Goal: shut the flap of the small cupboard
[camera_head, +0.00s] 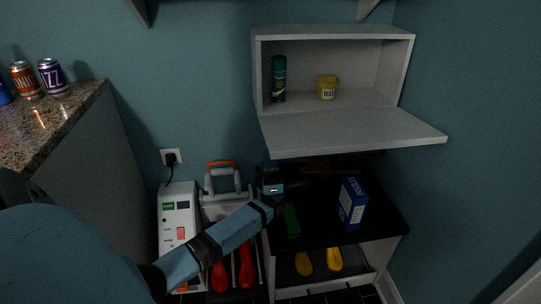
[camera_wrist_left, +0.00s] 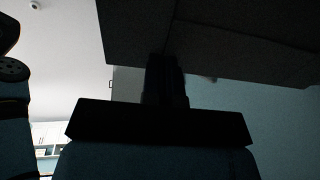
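The small white cupboard (camera_head: 335,35) hangs on the wall, with its flap (camera_head: 350,130) folded down and sticking out level at the front. A dark green can (camera_head: 279,80) and a yellow tub (camera_head: 327,87) stand inside it. My left gripper (camera_head: 271,180) is below the flap, near its left end, apart from it in the head view. In the left wrist view the gripper (camera_wrist_left: 166,80) is a dark shape under the dark underside of the flap (camera_wrist_left: 215,40); its fingers are too dark to read. My right gripper is not in view.
Below the flap, a black-topped stand (camera_head: 330,225) carries a blue box (camera_head: 352,203) and a green item (camera_head: 291,220). A granite counter (camera_head: 50,115) with cans is at left. White equipment (camera_head: 180,215) stands on the floor beside the stand.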

